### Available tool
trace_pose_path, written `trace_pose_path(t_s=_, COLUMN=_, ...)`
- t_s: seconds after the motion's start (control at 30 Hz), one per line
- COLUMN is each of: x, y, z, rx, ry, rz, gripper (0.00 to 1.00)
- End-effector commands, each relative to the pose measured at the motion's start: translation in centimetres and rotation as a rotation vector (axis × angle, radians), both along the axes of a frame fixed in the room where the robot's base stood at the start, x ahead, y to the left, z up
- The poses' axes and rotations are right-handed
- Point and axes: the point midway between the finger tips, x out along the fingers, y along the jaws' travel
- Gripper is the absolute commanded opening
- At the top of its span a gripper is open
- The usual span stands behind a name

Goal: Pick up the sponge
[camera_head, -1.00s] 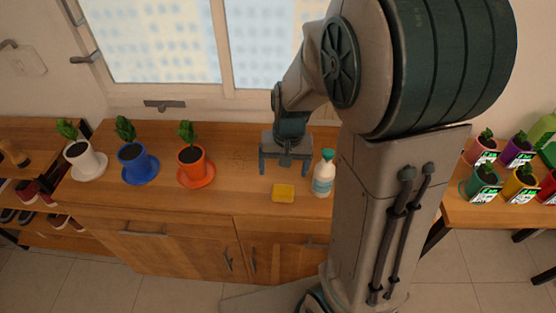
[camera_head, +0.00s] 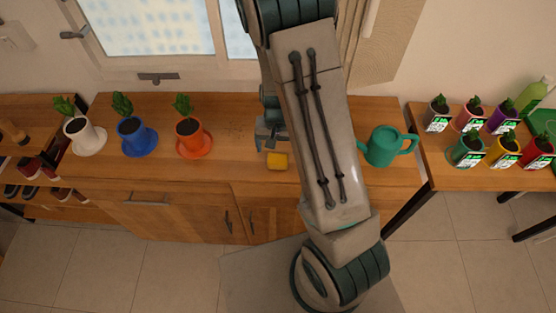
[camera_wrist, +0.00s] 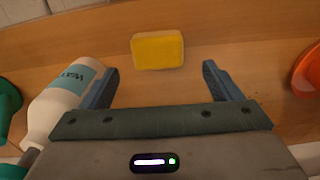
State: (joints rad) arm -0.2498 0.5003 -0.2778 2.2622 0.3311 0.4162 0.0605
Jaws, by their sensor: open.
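The yellow sponge (camera_head: 277,161) lies flat on the wooden counter (camera_head: 230,165), partly covered by my arm in the head view. In the wrist view the sponge (camera_wrist: 158,51) lies beyond my fingertips, roughly centred between them, with nothing touching it. My gripper (camera_wrist: 158,78) is open and empty, its two blue-grey fingers wide apart. In the head view my gripper (camera_head: 268,140) shows just behind the sponge, its right part hidden by my arm.
A white bottle (camera_wrist: 65,95) stands close to the left finger in the wrist view; my arm hides it in the head view. Orange (camera_head: 190,138), blue (camera_head: 133,137) and white (camera_head: 82,137) plant pots stand left; a teal watering can (camera_head: 387,146) stands right.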

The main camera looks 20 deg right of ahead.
Motion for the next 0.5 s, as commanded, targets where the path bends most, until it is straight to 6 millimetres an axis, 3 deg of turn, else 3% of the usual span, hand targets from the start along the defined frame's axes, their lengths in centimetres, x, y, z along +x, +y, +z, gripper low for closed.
trace_pose_path(t_s=0.17, x=0.0, y=-0.1, z=-0.9, rx=0.0, ry=0.002, rz=0.0, gripper=0.85)
trace_pose_path(t_s=0.5, x=0.0, y=-0.3, z=-4.7, rx=0.001, ry=0.002, rz=0.0, gripper=0.85)
